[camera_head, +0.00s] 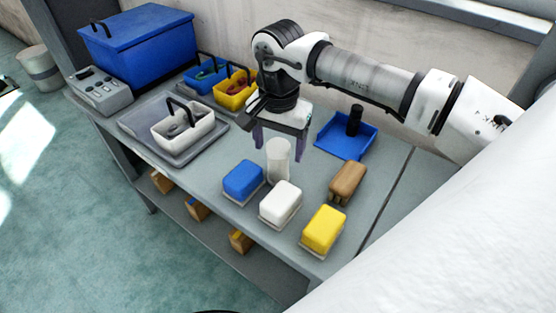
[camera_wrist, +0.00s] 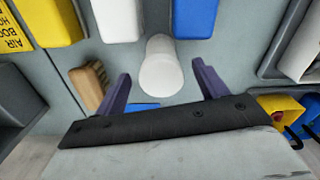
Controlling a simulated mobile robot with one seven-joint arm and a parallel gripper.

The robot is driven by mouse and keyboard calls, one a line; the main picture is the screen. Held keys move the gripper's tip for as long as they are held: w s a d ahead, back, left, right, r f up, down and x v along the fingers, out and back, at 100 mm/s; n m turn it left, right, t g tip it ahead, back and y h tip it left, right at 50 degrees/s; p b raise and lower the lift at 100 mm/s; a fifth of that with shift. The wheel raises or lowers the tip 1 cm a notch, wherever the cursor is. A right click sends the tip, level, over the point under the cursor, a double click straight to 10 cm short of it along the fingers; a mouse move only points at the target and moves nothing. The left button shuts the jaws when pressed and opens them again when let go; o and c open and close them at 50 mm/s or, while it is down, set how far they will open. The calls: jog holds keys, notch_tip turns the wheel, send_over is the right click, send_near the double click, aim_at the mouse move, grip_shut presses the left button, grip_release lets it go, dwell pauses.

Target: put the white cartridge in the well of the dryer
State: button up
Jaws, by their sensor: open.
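The white cartridge (camera_head: 278,162), a pale cylinder, stands upright on the grey workbench. It also shows in the wrist view (camera_wrist: 160,68), in front of my gripper. My gripper (camera_head: 279,152) points down at the cartridge with its two purple fingers apart. In the wrist view my gripper (camera_wrist: 161,80) has one finger toward each side of the cartridge. The gap between them is empty or just at the cartridge's top; I cannot tell how far down the fingers reach. I cannot make out for certain which object is the dryer, and no open well shows clearly.
Blue (camera_head: 243,179), white (camera_head: 281,203) and yellow (camera_head: 324,230) blocks stand along the front edge. A brown brush (camera_head: 348,182) lies at right, with a blue dustpan-like tray (camera_head: 333,140) behind. A grey tray (camera_head: 135,122) with a white basket (camera_head: 195,134), and a grey control box (camera_head: 92,80), are left.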

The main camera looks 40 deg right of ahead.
notch_tip(320, 180, down, 3)
jog(key=shift+f, duration=0.15)
jog(key=c, duration=1.2)
notch_tip(320, 180, up, 20)
jog(key=p, duration=1.3)
jog(key=shift+a, duration=0.1)
